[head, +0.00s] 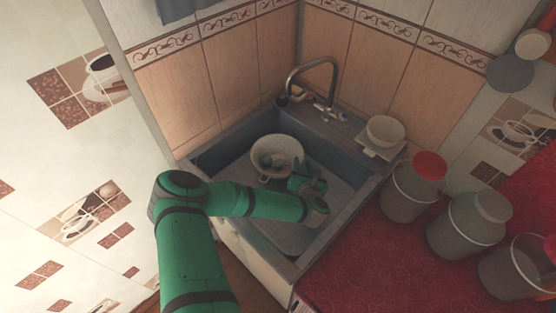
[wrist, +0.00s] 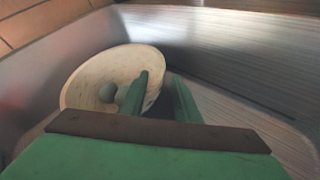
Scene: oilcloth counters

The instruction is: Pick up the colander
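The colander (head: 288,146) is a pale, off-white bowl in the sink, with a small handle at its front edge in the head view. It also shows in the wrist view (wrist: 90,75), tilted in the picture, with its near right side partly hidden by a finger. Rounded grey-green things (wrist: 108,92) lie inside it. My gripper (head: 299,170) is at the colander's right front side. In the wrist view its two green fingers (wrist: 160,85) stand apart, with the colander's right rim between them. The left finger overlaps the bowl; the right finger is outside. I cannot tell whether either touches.
The grey sink (head: 228,149) has walls close around the colander. A curved faucet (head: 313,64) stands behind. A white bowl (head: 385,130) sits at the right rim. Several jars (head: 408,192) stand on the red counter (head: 375,255) to the right.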

